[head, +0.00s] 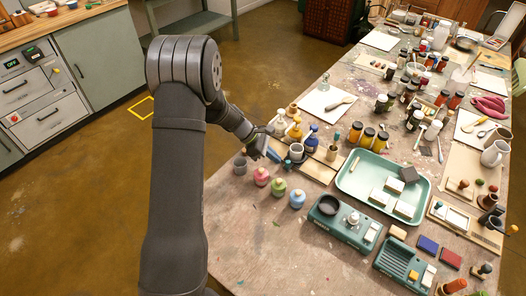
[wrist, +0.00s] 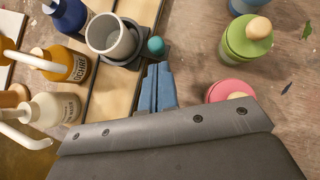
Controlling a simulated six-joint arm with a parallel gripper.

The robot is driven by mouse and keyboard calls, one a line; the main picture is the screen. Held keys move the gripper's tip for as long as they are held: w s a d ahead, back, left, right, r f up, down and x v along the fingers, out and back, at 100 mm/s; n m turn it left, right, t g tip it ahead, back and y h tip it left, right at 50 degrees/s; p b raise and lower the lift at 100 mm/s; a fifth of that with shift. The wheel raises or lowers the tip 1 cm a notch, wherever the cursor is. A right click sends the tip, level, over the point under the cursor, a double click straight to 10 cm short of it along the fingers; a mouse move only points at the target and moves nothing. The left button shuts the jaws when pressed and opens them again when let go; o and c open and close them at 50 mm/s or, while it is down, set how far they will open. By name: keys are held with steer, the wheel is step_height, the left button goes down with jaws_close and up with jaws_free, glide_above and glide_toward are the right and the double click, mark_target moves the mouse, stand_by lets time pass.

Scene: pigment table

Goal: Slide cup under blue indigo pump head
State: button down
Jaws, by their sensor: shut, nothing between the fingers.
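A grey cup (wrist: 104,32) stands upright on a dark holder with a teal knob (wrist: 156,46) at its right, on a pale wooden rail. It also shows in the head view (head: 295,153). The blue pump bottle (wrist: 66,14) is just left of the cup and partly cut off by the frame edge; in the head view the blue bottle (head: 312,140) stands behind the cup. Its pump head is out of the wrist view. My gripper (wrist: 158,84) has its blue fingers together and empty, just below the knob and apart from the cup. It also shows in the head view (head: 273,156).
Yellow (wrist: 65,66) and white (wrist: 50,110) pump bottles stand left of the rail. Green (wrist: 246,42) and pink (wrist: 232,92) pots stand at the right. A green tray (head: 350,185) lies right of the rail in the head view. Bare tabletop lies around the pots.

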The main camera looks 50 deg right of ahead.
steer(key=shift+s+d, duration=0.2)
steer(key=shift+s, duration=0.25)
steer(key=shift+s, duration=0.1)
